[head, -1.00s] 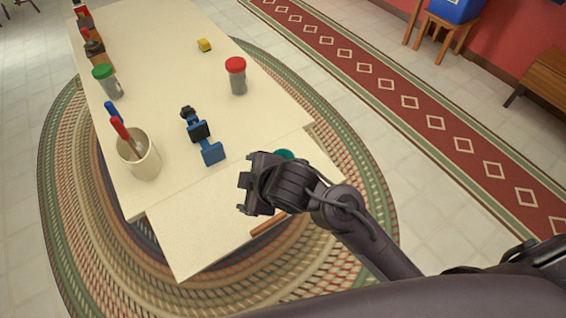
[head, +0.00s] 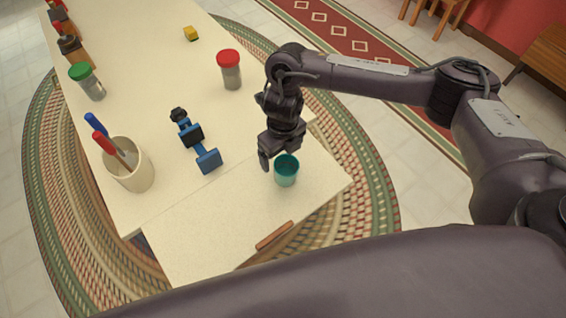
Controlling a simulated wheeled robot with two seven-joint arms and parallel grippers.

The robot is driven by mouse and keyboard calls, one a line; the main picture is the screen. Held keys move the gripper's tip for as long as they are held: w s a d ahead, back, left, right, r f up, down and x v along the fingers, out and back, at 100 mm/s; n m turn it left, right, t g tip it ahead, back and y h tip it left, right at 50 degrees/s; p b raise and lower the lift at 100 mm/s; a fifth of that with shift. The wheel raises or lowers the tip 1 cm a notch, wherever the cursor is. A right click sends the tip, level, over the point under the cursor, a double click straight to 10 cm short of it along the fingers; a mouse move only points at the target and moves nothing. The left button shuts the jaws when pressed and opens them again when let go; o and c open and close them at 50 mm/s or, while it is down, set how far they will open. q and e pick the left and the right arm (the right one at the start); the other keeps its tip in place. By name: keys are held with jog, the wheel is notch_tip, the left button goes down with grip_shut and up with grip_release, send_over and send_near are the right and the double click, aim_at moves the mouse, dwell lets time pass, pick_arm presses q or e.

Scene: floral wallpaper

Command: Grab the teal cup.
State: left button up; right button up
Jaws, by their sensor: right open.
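The teal cup (head: 286,174) stands upright on the near part of the cream table, close to its right edge. My right gripper (head: 273,160) is open and points down at the cup's far left side. One finger shows just left of the cup's rim; the other is hidden or hard to make out. I cannot tell whether the gripper touches the cup. My left gripper is not in view.
A blue clamp-like object (head: 195,139) lies left of the gripper. A cream crock (head: 135,177) with red and blue handles stands further left. A red-lidded jar (head: 230,72) stands beyond. A brown bar (head: 275,236) lies at the table's near edge. The near tabletop left of the cup is clear.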

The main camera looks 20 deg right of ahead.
aim_at(286, 167)
jog(key=shift+s+d+f+p, duration=0.1)
jog(key=shift+d+f+p, duration=0.15)
jog(key=shift+f, duration=0.4)
jog(key=shift+s+d+f+p, duration=0.1)
jog(key=shift+d+f+p, duration=0.15)
jog(key=shift+f, duration=0.35)
notch_tip(286, 167, down, 4)
jog(key=shift+r+p, duration=0.15)
jog(key=shift+p, duration=0.6)
jog(key=shift+f, duration=0.6)
jog(key=c, duration=1.1)
